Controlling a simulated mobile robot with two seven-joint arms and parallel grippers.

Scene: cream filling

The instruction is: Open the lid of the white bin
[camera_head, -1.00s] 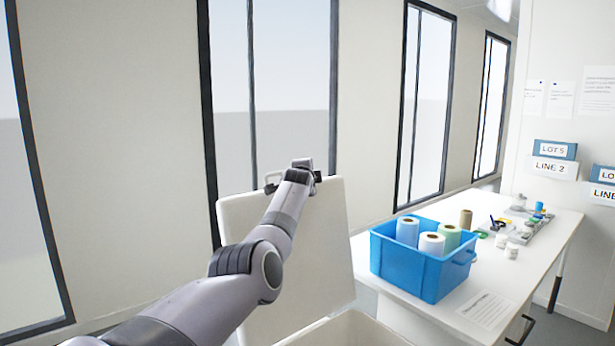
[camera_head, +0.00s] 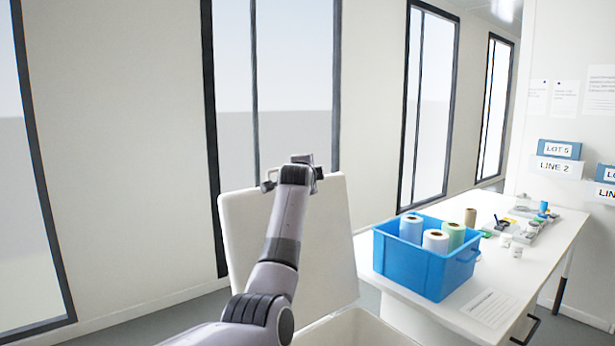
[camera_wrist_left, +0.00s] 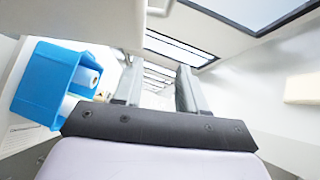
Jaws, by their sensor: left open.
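The white bin's lid (camera_head: 335,235) stands raised, nearly upright, in the head view. The white bin's body (camera_head: 352,330) shows only as a rim strip at the bottom edge; the rest is out of frame or behind my left arm. My left gripper (camera_head: 290,172) is at the lid's top edge, its arm crossing in front of the lid. I cannot tell whether it touches the lid. In the left wrist view my left gripper (camera_wrist_left: 157,78) has its two fingers apart with nothing between them. My right gripper is not in view.
A white table (camera_head: 540,255) stands to the right of the bin. A blue crate (camera_head: 410,268) with several rolls sits on its near end. Small items (camera_head: 530,225) lie farther back. A wall with tall windows (camera_head: 290,80) is behind the lid.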

